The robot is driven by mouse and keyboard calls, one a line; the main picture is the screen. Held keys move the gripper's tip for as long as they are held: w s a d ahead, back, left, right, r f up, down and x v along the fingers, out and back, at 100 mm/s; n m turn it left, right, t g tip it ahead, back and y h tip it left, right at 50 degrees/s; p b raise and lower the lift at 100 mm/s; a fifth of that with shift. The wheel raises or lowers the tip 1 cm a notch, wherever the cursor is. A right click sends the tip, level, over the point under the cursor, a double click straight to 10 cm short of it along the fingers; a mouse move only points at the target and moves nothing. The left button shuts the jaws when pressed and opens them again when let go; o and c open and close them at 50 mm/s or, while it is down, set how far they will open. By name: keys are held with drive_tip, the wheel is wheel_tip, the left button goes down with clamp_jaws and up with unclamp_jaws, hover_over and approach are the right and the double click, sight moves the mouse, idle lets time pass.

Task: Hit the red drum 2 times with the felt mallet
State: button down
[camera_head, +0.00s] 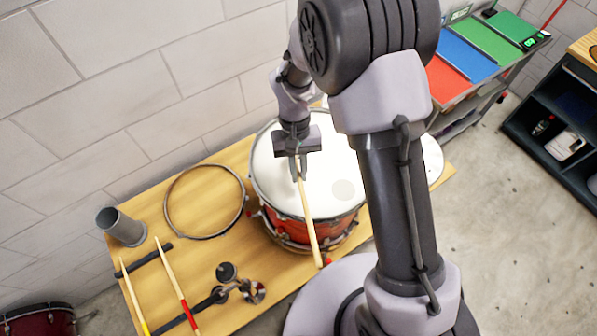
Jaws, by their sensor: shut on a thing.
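The red drum (345,228) stands on the wooden bench, with a white head and a red shell. My gripper (298,170) is above the drum head, shut on a pale wooden stick (308,215). The stick reaches from the jaws toward the front, across the head and past the near rim. A bit of red shows by its near end. I see no felt head on it, so I cannot tell whether it is the felt mallet. I cannot tell whether it touches the drum. My arm hides the drum's right side.
A white disc (433,160) is partly behind my arm. A dark red drum (40,321) stands lower left.

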wheel_tip(320, 180, up, 4)
drive_tip(key=shift+s+d+f+p, duration=0.1)
drive_tip(key=shift+f+p, duration=0.1)
drive_tip(key=shift+p, duration=0.4)
drive_tip(key=shift+f, duration=0.25)
drive_tip(key=shift+w+r+b, duration=0.2)
drive_tip(key=shift+r+b, duration=0.05)
drive_tip(key=shift+b, duration=0.25)
drive_tip(key=r+t+b, duration=0.1)
drive_tip(key=r, duration=0.1)
drive_tip(key=r+t, duration=0.1)
drive_tip(key=shift+s+r+t+b, duration=0.3)
drive_tip(key=shift+s+r+b, duration=0.05)
drive_tip(key=shift+s, duration=0.05)
drive_tip(key=shift+w+f, duration=0.15)
drive_tip(key=shift+w, duration=0.25)
drive_tip(key=shift+f+p, duration=0.2)
drive_tip(key=shift+p, duration=0.1)
drive_tip(key=f+g, duration=0.1)
drive_tip(key=f, duration=0.1)
drive_tip(key=f+g+p, duration=0.1)
drive_tip(key=f, duration=0.1)
drive_tip(key=shift+s+f+g, duration=0.2)
drive_tip(key=shift+f+g, duration=0.1)
drive_tip(key=shift+g, duration=0.1)
wheel_tip(320, 180, down, 6)
drive_tip(key=b, duration=0.4)
wheel_tip(320, 180, up, 10)
drive_tip(key=p, duration=0.7)
drive_tip(key=shift+f, duration=0.1)
